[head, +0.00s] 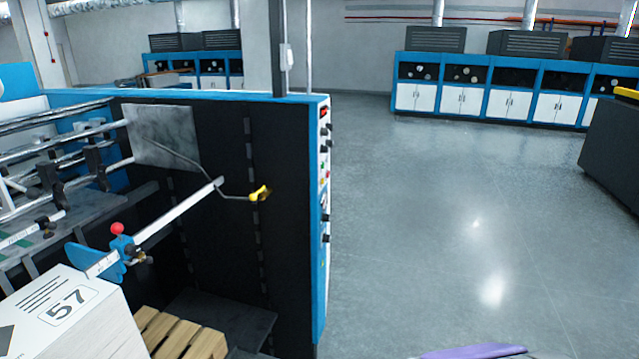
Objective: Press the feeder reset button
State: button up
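A blue and black machine (290,200) fills the left half of the head view. Its narrow right end carries a vertical control strip (323,185) with a red control (323,113) near the top and several dark knobs or buttons below. The strip is seen at a steep angle. I cannot tell which control is the feeder reset button. My gripper is not recognisable in this view.
A yellow handle (260,193) on a bent rod sticks out from the machine. A white box marked 57 (65,310) and a wooden pallet (180,335) are at lower left. Open grey floor (430,220) lies right of the machine. Blue cabinets (485,95) line the back wall.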

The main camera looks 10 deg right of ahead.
grip_shut()
dwell(1.4)
